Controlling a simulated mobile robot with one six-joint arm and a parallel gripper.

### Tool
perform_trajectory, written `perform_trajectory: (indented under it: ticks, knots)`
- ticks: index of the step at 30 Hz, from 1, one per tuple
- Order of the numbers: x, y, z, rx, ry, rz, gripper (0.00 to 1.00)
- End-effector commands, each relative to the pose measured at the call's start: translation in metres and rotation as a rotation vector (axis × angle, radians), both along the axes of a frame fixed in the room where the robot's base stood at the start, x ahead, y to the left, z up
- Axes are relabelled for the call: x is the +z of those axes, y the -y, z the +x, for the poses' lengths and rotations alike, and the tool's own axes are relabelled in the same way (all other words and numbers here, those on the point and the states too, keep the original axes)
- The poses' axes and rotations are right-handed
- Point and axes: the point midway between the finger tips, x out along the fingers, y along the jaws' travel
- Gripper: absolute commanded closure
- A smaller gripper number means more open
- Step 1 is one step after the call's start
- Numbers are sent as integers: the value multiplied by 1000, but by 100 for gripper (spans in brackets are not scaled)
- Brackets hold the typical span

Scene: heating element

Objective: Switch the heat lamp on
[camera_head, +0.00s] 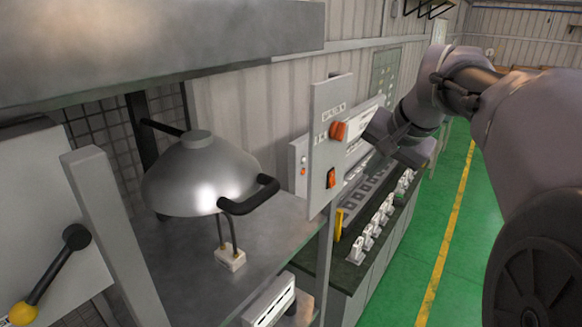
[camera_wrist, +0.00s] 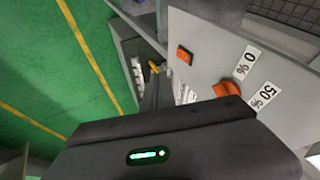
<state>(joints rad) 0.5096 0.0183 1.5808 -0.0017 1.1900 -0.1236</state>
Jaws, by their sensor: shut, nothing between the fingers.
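A grey control panel (camera_head: 322,105) stands upright at the shelf's right end. It carries an orange rotary knob (camera_head: 338,131) and, below it, an orange-red rocker switch (camera_head: 331,178). In the wrist view the knob (camera_wrist: 228,88) sits beside labels reading 0 % and 50 %, partly covered by my gripper body, and the switch (camera_wrist: 184,54) is clear. I cannot tell the switch's position. The silver dome-shaped lamp (camera_head: 200,175), with black handles, is on the left. My gripper (camera_head: 379,130) is shut and empty, just right of the knob; contact cannot be told.
A metal shelf (camera_head: 265,235) carries a small white socket (camera_head: 230,258) under the dome. Behind the panel is a long bench (camera_head: 392,235) with several white devices. The green floor (camera_head: 475,240) to the right is open.

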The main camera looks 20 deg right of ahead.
Motion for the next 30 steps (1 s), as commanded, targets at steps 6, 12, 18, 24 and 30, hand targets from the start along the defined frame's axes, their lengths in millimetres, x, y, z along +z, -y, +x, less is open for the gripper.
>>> perform_trajectory:
  ticks: [6, 12, 18, 24, 30]
  knots:
    - [-39, -1, 27, 2, -3, 3, 100]
    - [-74, 0, 51, 2, -4, 2, 100]
    - [-73, -20, 74, 3, -1, 1, 100]
    - [-76, -25, 81, 1, -1, 0, 100]
    - [-76, -25, 80, 0, -1, 1, 100]
